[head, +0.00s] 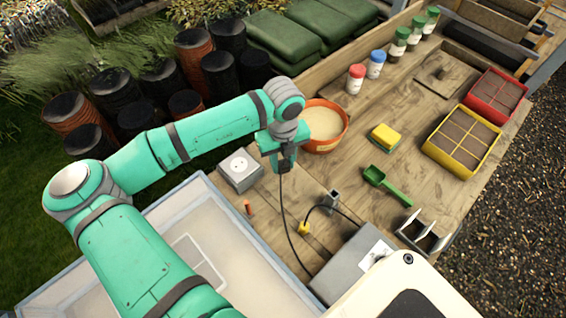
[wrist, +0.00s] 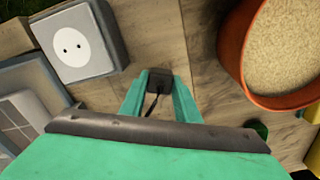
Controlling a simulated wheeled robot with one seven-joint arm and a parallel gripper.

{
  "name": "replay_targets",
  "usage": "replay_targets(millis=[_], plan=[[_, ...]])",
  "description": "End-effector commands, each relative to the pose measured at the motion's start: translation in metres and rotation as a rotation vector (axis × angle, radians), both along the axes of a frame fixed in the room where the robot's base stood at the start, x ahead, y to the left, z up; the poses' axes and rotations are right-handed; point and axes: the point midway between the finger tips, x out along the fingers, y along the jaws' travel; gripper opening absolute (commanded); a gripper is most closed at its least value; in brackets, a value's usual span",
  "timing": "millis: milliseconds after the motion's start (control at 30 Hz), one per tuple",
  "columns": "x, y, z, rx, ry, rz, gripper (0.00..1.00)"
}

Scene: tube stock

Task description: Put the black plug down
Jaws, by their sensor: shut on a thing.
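The black plug (wrist: 159,80) is between the two teal fingers of my gripper (wrist: 160,92) in the wrist view, with its black cable trailing back. In the head view my gripper (head: 284,166) is over the wooden bench between the grey socket box and the orange bowl, and the black cable (head: 283,215) hangs from it toward the grey box at the front. My gripper is shut on the plug. The grey socket box (head: 240,171) with a white round outlet is to the left; it also shows in the wrist view (wrist: 80,45). Whether the plug touches the bench is unclear.
An orange bowl (head: 325,146) of grainy stuff stands right of my gripper. A yellow plug (head: 304,228), a grey post (head: 333,201), a green scoop (head: 387,186) and a sponge (head: 385,137) lie nearby. A grey box (head: 354,266) stands in front. Bare bench (head: 270,225) shows between them.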

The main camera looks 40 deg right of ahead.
Motion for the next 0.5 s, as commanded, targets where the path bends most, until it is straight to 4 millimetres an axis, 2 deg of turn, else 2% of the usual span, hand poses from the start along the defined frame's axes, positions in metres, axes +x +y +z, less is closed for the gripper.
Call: replay_targets(millis=[100,500], plan=[[0.0,-0.0002,-0.0074,-0.001,-0.001,0.0,0.0],[-0.0003,-0.0002,-0.0122,-0.002,0.001,0.0,0.0]])
